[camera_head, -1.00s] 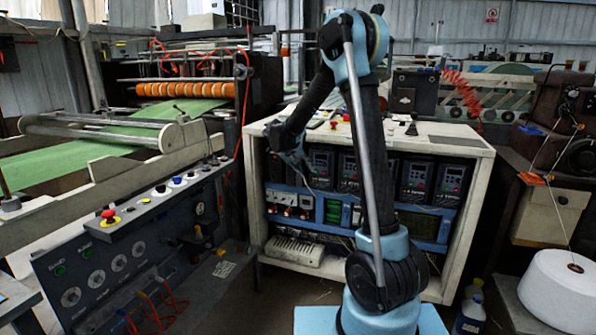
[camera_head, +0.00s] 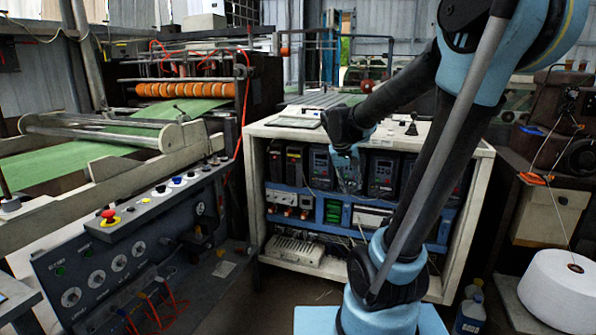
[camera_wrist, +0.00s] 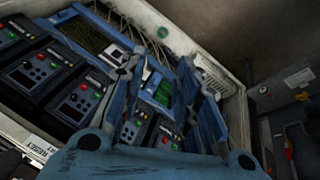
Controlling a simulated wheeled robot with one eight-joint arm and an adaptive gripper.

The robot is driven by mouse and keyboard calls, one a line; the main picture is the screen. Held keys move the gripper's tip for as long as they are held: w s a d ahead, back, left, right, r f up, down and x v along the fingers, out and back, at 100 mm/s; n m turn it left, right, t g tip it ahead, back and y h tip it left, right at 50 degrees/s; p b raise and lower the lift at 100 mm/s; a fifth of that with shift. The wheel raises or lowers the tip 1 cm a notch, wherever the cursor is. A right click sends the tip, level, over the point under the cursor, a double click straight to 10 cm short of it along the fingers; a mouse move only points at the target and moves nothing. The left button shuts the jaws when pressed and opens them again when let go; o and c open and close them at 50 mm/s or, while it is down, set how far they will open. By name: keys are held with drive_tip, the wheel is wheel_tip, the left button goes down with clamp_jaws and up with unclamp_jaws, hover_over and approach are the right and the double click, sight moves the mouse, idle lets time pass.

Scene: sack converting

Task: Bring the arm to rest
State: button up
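My arm rises from its blue base in the head view and bends over to the left. My gripper (camera_head: 349,172) hangs in front of the open cabinet (camera_head: 482,195), fingers pointing down, before the row of drive units (camera_head: 383,176). In the wrist view my gripper (camera_wrist: 158,90) shows two blue-and-dark fingers spread apart with nothing seen between them. Behind the fingers are the cabinet's drive units (camera_wrist: 82,102) and a green-marked module. I cannot tell the exact gap from the fingers to the units.
A control console (camera_head: 120,265) with a red emergency button (camera_head: 109,214) stands at left, below the roller machine (camera_head: 95,130). At right are a white thread cone (camera_head: 556,290) and a bottle (camera_head: 470,312) on the floor. The cabinet top holds small items.

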drive_tip(key=s+f+y, duration=0.1)
drive_tip(key=s+f, duration=0.2)
drive_tip(key=s, duration=0.4)
drive_tip(key=s+f+y, duration=0.1)
drive_tip(key=s+f, duration=0.2)
drive_tip(key=s, duration=0.4)
drive_tip(key=s+d+f+y, duration=0.1)
drive_tip(key=s+f, duration=0.2)
drive_tip(key=s, duration=0.5)
drive_tip(key=shift+f+g, duration=0.4)
drive_tip(key=shift+d, duration=0.1)
drive_tip(key=shift+w+f, duration=0.2)
drive_tip(key=shift+w, duration=0.2)
